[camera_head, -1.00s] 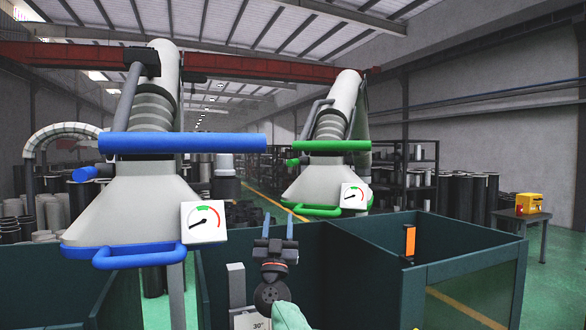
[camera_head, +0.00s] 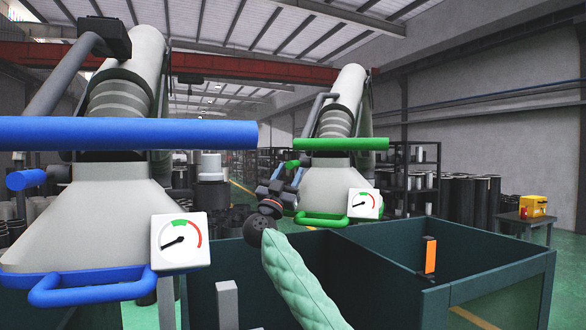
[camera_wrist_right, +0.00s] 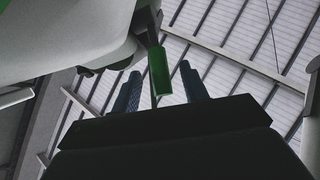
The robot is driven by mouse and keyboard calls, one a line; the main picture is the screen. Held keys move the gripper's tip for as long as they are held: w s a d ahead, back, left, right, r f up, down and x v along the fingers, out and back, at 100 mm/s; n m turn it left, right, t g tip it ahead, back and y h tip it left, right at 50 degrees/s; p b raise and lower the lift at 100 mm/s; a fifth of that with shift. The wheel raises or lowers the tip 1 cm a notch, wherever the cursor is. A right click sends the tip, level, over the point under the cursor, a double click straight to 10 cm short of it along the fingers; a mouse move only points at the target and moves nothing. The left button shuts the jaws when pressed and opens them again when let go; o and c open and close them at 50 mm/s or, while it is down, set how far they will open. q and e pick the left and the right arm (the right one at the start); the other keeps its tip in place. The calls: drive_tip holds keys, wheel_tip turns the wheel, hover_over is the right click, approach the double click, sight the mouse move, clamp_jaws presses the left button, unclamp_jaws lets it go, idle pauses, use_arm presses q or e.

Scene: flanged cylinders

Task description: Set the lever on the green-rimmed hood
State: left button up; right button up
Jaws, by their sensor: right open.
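The green-rimmed hood (camera_head: 332,185) is a pale cone with a green bar (camera_head: 340,144) across its top and a green handle (camera_head: 325,220) at its lower front. Its round-dial gauge (camera_head: 363,203) has the needle toward the lower left. A short green lever (camera_head: 305,161) sticks out at its left side. My right gripper (camera_head: 290,170) is open just before this lever. In the right wrist view the lever (camera_wrist_right: 160,75) shows between the two open fingers (camera_wrist_right: 160,82), with gaps on both sides; its depth between them is unclear. My left gripper is out of view.
A blue-rimmed hood (camera_head: 85,205) with its own gauge (camera_head: 180,240) and blue lever (camera_head: 26,179) stands close at left. Dark green bin walls (camera_head: 390,260) stand below, with an orange-faced post (camera_head: 430,255). A yellow box (camera_head: 533,205) sits far right.

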sight(299, 164)
drive_tip(key=x, duration=0.3)
drive_tip(key=shift+s+d+r, duration=0.1)
drive_tip(key=shift+r, duration=0.05)
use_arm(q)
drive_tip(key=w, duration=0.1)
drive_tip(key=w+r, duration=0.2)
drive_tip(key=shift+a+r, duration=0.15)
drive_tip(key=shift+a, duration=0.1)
